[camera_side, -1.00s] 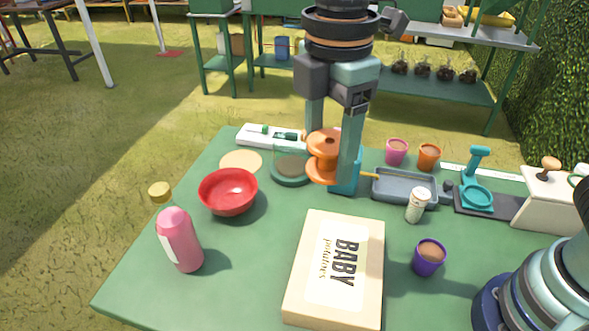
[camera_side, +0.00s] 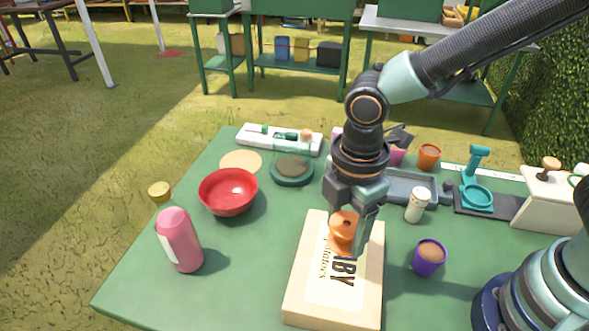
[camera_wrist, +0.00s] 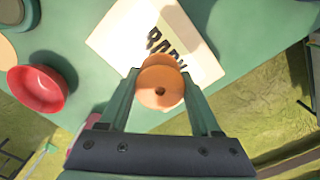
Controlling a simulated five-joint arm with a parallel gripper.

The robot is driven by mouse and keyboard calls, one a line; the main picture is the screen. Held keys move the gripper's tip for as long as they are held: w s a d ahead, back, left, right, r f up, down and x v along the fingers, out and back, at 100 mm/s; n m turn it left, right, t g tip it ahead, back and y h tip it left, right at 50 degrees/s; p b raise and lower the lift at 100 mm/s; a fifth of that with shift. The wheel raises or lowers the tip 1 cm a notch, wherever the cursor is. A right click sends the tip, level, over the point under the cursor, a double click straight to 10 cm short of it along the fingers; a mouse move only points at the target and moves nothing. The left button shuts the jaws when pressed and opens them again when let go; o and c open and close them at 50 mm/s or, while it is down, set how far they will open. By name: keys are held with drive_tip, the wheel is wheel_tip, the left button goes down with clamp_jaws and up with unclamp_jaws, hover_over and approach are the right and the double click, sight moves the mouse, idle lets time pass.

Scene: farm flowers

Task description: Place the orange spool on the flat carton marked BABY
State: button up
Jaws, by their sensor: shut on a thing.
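The orange spool (camera_side: 345,233) is held between the fingers of my gripper (camera_side: 352,238), over the upper part of the flat carton (camera_side: 310,290) marked BABY. In the side view the spool covers part of the lettering. In the wrist view the spool (camera_wrist: 160,85) sits between the two fingertips of my gripper (camera_wrist: 160,92), with the cream carton (camera_wrist: 120,35) behind it. The gripper is shut on the spool. I cannot tell whether the spool touches the carton top or is a little above it.
A red bowl (camera_side: 228,192) and a pink bottle (camera_side: 179,240) stand left of the carton. A purple pot (camera_side: 429,257) and a white bottle (camera_side: 417,205) stand to its right. A grey tray (camera_side: 410,182) lies behind. Green table is bare between bowl and carton.

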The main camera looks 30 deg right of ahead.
sight(339, 260)
drive_tip(key=shift+f, duration=2.7)
drive_tip(key=shift+f, duration=0.15)
drive_tip(key=o, duration=1.3)
wheel_tip(339, 260, up, 12)
drive_tip(key=shift+f, duration=0.1)
drive_tip(key=shift+w+d+r, duration=0.15)
drive_tip(key=shift+d+r, duration=0.05)
drive_tip(key=shift+r, duration=0.15)
drive_tip(key=w+d+r+m+t, duration=0.1)
drive_tip(key=d+r+m+t, duration=0.1)
drive_tip(key=d+m, duration=0.4)
drive_tip(key=w+d+r+m+t, duration=0.1)
drive_tip(key=d+r+m, duration=0.1)
drive_tip(key=d+m, duration=0.4)
drive_tip(key=d+r+m+t, duration=0.2)
drive_tip(key=d+m, duration=0.4)
drive_tip(key=d, duration=0.2)
drive_tip(key=shift+w+d+r+t, duration=0.1)
drive_tip(key=shift+w+d+t, duration=0.2)
drive_tip(key=shift+w+d, duration=0.1)
